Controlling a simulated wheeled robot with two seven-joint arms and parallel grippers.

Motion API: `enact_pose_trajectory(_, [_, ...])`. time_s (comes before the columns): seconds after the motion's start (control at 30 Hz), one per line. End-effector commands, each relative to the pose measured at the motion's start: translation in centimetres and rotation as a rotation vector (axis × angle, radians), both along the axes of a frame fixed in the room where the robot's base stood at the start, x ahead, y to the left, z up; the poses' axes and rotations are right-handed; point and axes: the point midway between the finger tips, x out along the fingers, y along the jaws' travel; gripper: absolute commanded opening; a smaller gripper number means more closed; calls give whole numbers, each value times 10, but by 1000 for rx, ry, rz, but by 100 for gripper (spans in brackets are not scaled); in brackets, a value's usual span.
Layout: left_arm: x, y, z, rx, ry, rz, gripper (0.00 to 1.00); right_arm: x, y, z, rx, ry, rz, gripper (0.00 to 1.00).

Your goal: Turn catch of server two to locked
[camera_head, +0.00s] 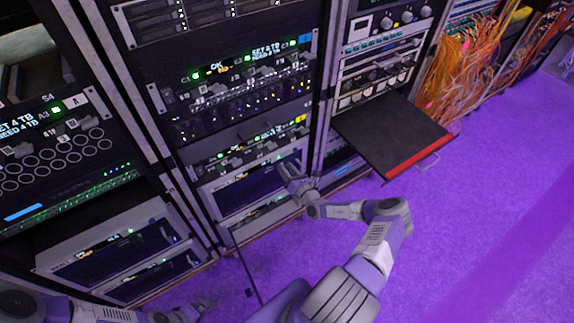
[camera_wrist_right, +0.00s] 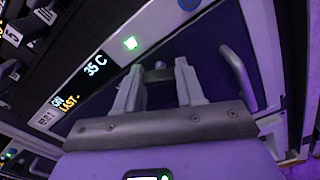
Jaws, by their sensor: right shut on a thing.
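My right gripper (camera_head: 291,176) is at the front of a low unit (camera_head: 235,192) in the middle rack. In the right wrist view its fingers (camera_wrist_right: 158,76) stand either side of a small grey catch (camera_wrist_right: 159,66) on a dark blue front panel (camera_wrist_right: 205,52), shut on it.
A curved handle (camera_wrist_right: 238,76) stands out right of the right gripper in the wrist view. A dark shelf with a red edge (camera_head: 405,162) juts from the right rack above my forearm. Orange cables (camera_head: 460,75) hang further right. The purple floor (camera_head: 470,240) is clear.

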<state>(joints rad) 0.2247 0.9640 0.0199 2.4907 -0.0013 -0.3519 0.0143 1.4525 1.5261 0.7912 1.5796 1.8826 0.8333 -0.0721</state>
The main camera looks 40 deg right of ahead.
Motion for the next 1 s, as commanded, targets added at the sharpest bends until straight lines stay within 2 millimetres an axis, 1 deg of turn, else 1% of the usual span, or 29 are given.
enact_pose_trajectory(0.03, [0, 0, 4, 0, 0, 0, 100, 0, 0, 2, 42, -5, 0, 8])
enact_pose_trajectory(0.1, [0, 0, 7, 0, 0, 0, 100, 0, 0, 1, 110, -14, 0, 8])
enact_pose_trajectory(0.4, [0, 0, 13, 0, 0, 0, 100, 0, -1, -1, 395, -45, -1, 8])
enact_pose_trajectory(0.8, [0, 0, 13, 0, 1, 0, 100, 0, -2, -3, 766, -85, -1, 8])
enact_pose_trajectory(1.0, [0, 0, 12, 0, 0, 0, 100, 0, -2, -4, 922, -102, -2, 8])
